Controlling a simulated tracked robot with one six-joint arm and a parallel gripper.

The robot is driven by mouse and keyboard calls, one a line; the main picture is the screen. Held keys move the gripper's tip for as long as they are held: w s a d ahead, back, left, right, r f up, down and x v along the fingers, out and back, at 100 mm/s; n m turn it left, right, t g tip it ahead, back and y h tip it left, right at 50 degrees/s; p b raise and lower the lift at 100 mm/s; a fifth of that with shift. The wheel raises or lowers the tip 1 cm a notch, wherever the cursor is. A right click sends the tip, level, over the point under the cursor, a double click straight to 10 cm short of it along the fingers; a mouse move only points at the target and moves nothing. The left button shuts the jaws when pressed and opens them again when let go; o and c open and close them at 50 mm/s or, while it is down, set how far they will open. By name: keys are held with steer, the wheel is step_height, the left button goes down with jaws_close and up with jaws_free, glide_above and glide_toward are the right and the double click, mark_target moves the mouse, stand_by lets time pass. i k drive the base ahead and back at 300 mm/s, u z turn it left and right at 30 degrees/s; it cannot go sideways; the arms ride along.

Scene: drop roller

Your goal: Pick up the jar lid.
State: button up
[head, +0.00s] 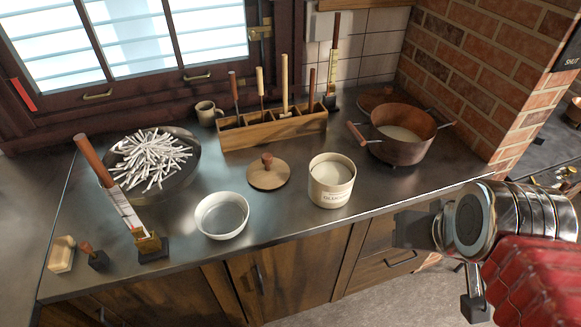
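The jar lid (268,175) is a round, light wooden disc with a darker knob on top. It lies flat on the dark metal counter, knob up, just left of the cream jar (331,188). The jar stands open, with pale contents and printed lettering on its side. My gripper (445,266) is at the lower right, in front of the counter's edge and well apart from the lid. Its two dark finger pieces stand apart, with nothing seen between them. The lid is in full view.
A white bowl (222,215) stands left of the lid. A wooden tool box (272,134) with upright handles is behind it. A copper pot (402,137) stands at the back right, a dark pan (178,180) of white sticks at left. Bare counter lies in front of the lid.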

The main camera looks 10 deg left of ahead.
mark_target(268, 172)
steer(key=z, duration=0.3)
steer(key=k, duration=0.85)
steer(key=u, duration=1.65)
steer(key=i, duration=1)
steer(key=u, duration=0.1)
